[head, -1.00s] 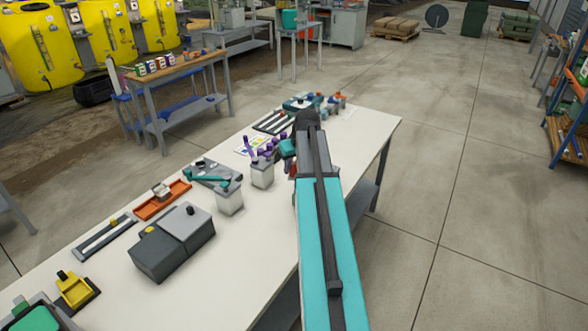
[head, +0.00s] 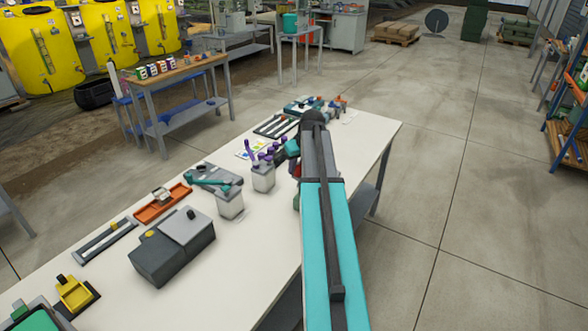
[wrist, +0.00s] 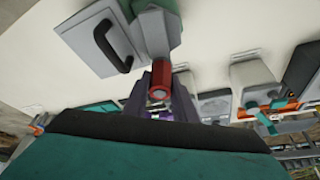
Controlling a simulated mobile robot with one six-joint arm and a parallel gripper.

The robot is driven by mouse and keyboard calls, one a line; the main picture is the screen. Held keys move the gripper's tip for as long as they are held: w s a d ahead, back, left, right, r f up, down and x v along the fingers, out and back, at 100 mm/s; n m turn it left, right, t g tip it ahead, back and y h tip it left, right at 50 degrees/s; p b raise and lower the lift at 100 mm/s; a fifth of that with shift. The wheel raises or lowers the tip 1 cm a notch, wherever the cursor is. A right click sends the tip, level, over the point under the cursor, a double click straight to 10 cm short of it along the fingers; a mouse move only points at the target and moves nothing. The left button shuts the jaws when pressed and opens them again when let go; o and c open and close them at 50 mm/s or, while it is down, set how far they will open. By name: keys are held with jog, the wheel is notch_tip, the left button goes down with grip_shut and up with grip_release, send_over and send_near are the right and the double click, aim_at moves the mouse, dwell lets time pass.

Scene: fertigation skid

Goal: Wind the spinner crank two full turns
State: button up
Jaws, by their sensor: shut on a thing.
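In the wrist view my gripper (wrist: 160,88) is shut on a red cylindrical grip (wrist: 160,72), which appears to be the knob of the spinner crank. Beyond it stands a teal and grey-green housing (wrist: 157,30), beside a grey panel with a black handle (wrist: 118,50). The crank arm itself is not clear, so I cannot tell its angle. In the head view my arm reaches over the bench's right side and hides most of the gripper and the crank.
Open concrete floor (head: 440,190) lies to the right.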

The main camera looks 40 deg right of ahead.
jog(key=shift+s+d+f, duration=0.1)
jog(key=shift+s+d, duration=0.1)
jog(key=shift+d, duration=0.1)
jog(key=shift+s+d, duration=0.25)
jog(key=shift+d, duration=0.35)
jog(key=shift+s+d, duration=0.2)
jog(key=shift+d, duration=0.35)
jog(key=shift+d, duration=0.1)
